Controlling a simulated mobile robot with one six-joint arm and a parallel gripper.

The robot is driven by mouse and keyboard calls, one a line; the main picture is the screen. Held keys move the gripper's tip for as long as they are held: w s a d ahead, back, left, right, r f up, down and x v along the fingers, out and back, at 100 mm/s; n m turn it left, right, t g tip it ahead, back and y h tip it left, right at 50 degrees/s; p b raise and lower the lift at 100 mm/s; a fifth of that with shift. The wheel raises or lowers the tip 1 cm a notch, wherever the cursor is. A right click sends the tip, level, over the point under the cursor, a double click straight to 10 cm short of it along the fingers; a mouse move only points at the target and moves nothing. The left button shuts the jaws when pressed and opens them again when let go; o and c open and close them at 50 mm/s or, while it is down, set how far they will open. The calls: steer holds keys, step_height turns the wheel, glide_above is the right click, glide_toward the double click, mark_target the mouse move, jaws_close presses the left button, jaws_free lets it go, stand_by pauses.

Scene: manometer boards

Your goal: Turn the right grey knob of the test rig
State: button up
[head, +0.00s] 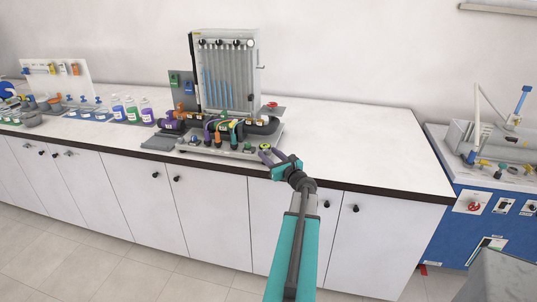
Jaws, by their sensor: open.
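The test rig (226,72) stands on the white counter, with a tall light-grey manometer board of vertical tubes, some blue. Its low grey base (215,150) carries coloured hoses and several small knobs. A small dark knob (248,147) shows near the base's front right edge; it is too small to tell whether it is the right grey knob. My gripper (268,157) is open at the base's front right corner, just right of that knob. Nothing is visible between its fingers. I cannot tell whether it touches the base. My gripper may hide part of that corner.
The counter (350,140) is clear to the right of the rig. Several bottles with coloured labels (132,110) and a white panel (56,75) stand to the left. White cabinets with black handles are below. A blue bench (485,205) with other equipment stands at the far right.

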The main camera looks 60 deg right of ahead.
steer(key=shift+w+d, duration=0.1)
steer(key=shift+w, duration=0.15)
steer(key=c, duration=1)
jaws_close()
